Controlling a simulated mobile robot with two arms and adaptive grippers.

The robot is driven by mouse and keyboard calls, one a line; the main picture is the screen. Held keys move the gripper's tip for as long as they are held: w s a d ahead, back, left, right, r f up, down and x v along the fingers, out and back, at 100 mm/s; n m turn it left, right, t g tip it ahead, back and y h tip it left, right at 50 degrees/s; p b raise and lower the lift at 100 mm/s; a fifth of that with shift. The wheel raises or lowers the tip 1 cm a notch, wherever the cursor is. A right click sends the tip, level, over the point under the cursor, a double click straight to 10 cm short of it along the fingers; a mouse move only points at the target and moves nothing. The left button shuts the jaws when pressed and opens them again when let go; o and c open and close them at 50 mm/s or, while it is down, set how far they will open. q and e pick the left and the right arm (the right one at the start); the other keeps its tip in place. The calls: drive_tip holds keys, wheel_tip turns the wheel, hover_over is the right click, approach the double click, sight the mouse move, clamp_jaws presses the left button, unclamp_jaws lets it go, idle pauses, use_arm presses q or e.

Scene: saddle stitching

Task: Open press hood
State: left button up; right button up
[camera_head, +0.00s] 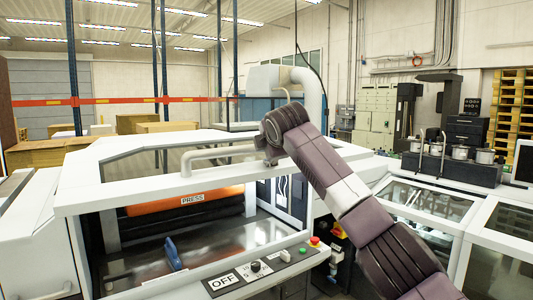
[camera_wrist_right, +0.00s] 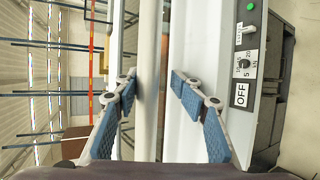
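The press hood (camera_head: 120,187) is a white frame with clear panes over the press, and it looks down. Its white bar handle (camera_head: 215,155) runs along the upper front edge. My right gripper (camera_head: 268,152) is at the right end of the handle, mostly hidden behind its own wrist in the head view. In the right wrist view, the handle (camera_wrist_right: 149,110) passes between the two parted fingers of the gripper (camera_wrist_right: 154,84). Gaps seem to show beside the bar, so the fingers look open around it. My left gripper is not in view.
A control strip with an OFF label (camera_head: 223,282), a knob and a green button lies along the press's front edge. A red emergency button (camera_head: 314,240) is at its right end. Glass-topped white machine housing (camera_head: 428,203) stands to the right.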

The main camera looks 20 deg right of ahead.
drive_tip(key=shift+f, duration=0.15)
drive_tip(key=shift+s+r, duration=0.2)
drive_tip(key=shift+s, duration=0.3)
drive_tip(key=d+v, duration=0.1)
drive_tip(key=v, duration=0.9)
drive_tip(key=shift+s+a+r, duration=0.25)
drive_tip(key=shift+s+a, duration=0.05)
drive_tip(key=shift+a, duration=0.25)
drive_tip(key=shift+s+r, duration=0.1)
drive_tip(key=shift+s, duration=0.05)
